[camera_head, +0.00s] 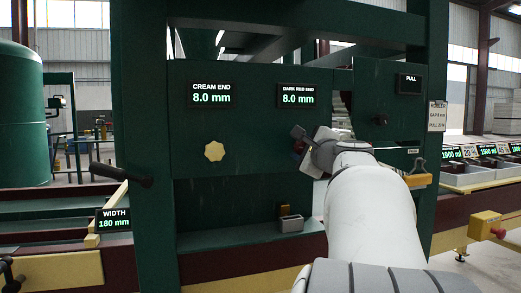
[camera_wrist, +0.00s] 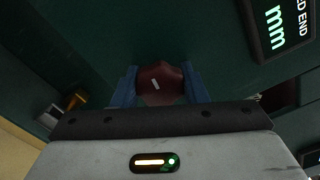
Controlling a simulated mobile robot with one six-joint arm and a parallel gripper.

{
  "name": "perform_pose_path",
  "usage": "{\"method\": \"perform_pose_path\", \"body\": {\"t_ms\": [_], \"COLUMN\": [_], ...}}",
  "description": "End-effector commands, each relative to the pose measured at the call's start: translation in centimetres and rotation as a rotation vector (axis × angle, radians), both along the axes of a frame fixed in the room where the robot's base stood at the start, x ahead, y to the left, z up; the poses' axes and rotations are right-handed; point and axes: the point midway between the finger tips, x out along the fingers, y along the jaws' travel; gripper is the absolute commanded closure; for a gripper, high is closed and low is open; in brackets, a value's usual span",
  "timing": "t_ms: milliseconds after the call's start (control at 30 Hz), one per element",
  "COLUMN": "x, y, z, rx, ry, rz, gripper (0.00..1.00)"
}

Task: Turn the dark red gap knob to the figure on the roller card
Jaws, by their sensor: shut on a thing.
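The dark red gap knob (camera_wrist: 160,84) is on the green panel, with a small pale mark on its face. My gripper (camera_wrist: 160,90) is shut on the knob, with one blue finger on each side of it. In the head view my gripper (camera_head: 302,147) is at the panel below the dark red end display (camera_head: 297,95), which reads 8.0 mm; the arm hides most of the knob there. The roller card (camera_head: 437,116) hangs at the right of the frame; its small print appears to say gap 8 mm.
The cream knob (camera_head: 214,151) sits left on the panel under the cream end display (camera_head: 211,95), reading 8.0 mm. A width display (camera_head: 113,219) reads 180 mm. A black-handled lever (camera_head: 120,174) sticks out at left. A small box (camera_head: 290,222) stands on the ledge below.

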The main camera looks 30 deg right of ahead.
Motion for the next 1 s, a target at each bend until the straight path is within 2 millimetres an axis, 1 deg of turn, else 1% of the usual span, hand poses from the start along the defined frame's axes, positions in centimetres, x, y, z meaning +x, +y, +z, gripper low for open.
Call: {"method": "perform_pose_path", "body": {"t_ms": [133, 167, 400, 633, 733, 867, 1000], "x": [0.0, 0.0, 0.0, -0.1, -0.7, -2.7, -5.1], "y": [0.1, 0.1, 0.0, 0.0, 0.1, 0.6, 1.2], "z": [0.1, 0.1, 0.1, 0.0, 0.1, 0.1, 0.1], "rx": [-0.001, 0.000, 0.001, 0.001, 0.001, 0.000, -0.001], "ry": [-0.002, -0.002, -0.002, -0.001, -0.002, -0.002, -0.001], "rz": [0.002, 0.002, 0.000, 0.000, -0.001, -0.003, -0.003], "gripper": [0.83, 0.58, 0.39, 0.39, 0.39, 0.39, 0.39]}}
